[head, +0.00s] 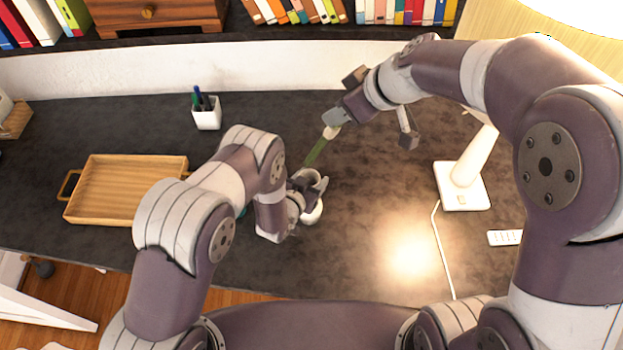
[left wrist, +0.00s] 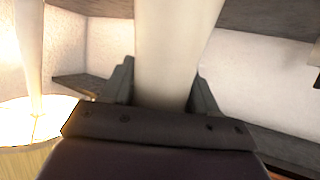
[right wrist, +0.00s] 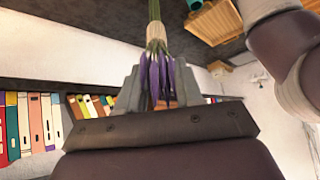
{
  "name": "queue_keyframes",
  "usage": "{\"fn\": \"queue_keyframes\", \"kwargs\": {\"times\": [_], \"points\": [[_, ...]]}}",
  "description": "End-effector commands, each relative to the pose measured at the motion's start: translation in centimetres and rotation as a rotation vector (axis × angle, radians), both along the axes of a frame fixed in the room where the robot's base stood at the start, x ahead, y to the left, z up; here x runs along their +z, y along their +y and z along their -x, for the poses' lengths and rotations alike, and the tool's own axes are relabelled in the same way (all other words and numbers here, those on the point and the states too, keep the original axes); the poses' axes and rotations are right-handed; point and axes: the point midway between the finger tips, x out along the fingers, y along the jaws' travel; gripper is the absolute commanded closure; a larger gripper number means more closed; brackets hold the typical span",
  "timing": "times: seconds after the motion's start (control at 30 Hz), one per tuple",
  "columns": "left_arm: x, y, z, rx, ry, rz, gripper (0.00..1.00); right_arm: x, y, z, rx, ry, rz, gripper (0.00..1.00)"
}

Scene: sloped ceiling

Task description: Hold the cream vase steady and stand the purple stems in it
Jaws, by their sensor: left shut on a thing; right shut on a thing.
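The cream vase (head: 313,214) is mostly hidden by my left gripper (head: 317,184) in the head view. In the left wrist view the smooth cream vase (left wrist: 176,50) fills the space between both fingers, which are shut on it. My right gripper (head: 336,118) is shut on the purple stems (head: 317,152) above and behind the vase. Their green stalks slant down toward my left gripper. In the right wrist view the purple heads (right wrist: 160,78) are between the fingers, with a pale wrap (right wrist: 156,34) below. I cannot tell whether the stalk ends are inside the vase.
A wooden tray (head: 127,190) lies at the left, and a white pen cup (head: 206,112) stands behind. A white lamp base (head: 462,186) with its cord and a remote (head: 505,238) are at the right. The dark desk (head: 370,235) is clear between the vase and the lamp.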

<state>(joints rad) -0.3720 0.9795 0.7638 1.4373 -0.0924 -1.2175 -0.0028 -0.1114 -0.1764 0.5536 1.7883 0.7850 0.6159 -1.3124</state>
Motion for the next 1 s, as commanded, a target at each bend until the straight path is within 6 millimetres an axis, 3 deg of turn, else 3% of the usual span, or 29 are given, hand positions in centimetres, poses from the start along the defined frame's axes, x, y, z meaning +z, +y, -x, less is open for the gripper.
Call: {"fn": "queue_keyframes", "kwargs": {"times": [1.0], "points": [[0.0,0.0,0.0,0.0,0.001,0.0,0.9,-7.2,0.0,0.0,-0.001,0.002,0.001,1.0]]}}
